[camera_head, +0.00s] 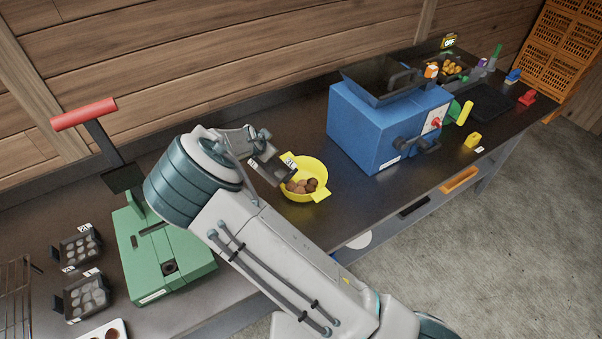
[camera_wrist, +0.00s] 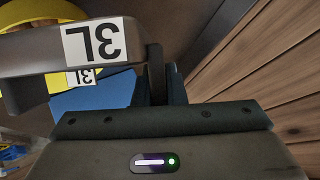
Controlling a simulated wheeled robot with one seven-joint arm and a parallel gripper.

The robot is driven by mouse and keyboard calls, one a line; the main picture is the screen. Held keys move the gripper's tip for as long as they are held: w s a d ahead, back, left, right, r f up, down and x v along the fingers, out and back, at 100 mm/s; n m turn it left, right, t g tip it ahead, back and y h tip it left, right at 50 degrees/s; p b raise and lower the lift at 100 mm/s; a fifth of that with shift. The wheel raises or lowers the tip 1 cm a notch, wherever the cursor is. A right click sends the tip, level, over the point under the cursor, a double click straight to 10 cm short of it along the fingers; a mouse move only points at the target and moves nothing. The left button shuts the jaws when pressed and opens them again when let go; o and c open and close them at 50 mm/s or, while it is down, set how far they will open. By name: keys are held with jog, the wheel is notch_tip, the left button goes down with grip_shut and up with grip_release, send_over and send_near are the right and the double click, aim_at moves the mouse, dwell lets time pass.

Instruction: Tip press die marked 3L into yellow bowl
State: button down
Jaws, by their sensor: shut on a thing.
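The press die marked 3L (camera_head: 270,163) is a dark grey tray held tilted at the left edge of the yellow bowl (camera_head: 321,185). Its 3L label (camera_wrist: 95,42) fills the upper left of the wrist view. My gripper (camera_head: 250,140) is shut on the die; in the wrist view its dark fingers (camera_wrist: 163,85) close at the die's end. Several brown balls lie in the bowl. The bowl's yellow wall (camera_wrist: 30,14) shows behind the die in the wrist view. The inside of the die is mostly hidden.
A green press (camera_head: 165,250) with a red handle stands left, with dies marked 2L (camera_head: 82,295) beside it. A blue machine (camera_head: 385,125) stands right of the bowl. Bare bench (camera_head: 370,205) lies in front of it.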

jog(key=shift+s+a+f, duration=0.1)
jog(key=shift+a+f, duration=0.2)
jog(key=shift+a, duration=0.1)
jog(key=shift+r+h, duration=0.1)
jog(key=shift+h, duration=0.2)
jog(key=shift+s+a+f+n+t+h+b, duration=0.15)
jog(key=shift+a+f+b, duration=0.15)
jog(key=shift+a+b, duration=0.15)
jog(key=shift+s+a+f+n+t+h+b, duration=0.15)
jog(key=shift+a+f+b, duration=0.15)
jog(key=shift+a, duration=0.15)
jog(key=s+a+f+n+t+h+b, duration=0.2)
jog(key=a+b, duration=0.5)
jog(key=b, duration=0.5)
jog(key=shift+f+n+h, duration=0.3)
jog(key=shift+f+h, duration=0.6)
jog(key=shift+f, duration=0.5)
jog(key=shift+w, duration=0.1)
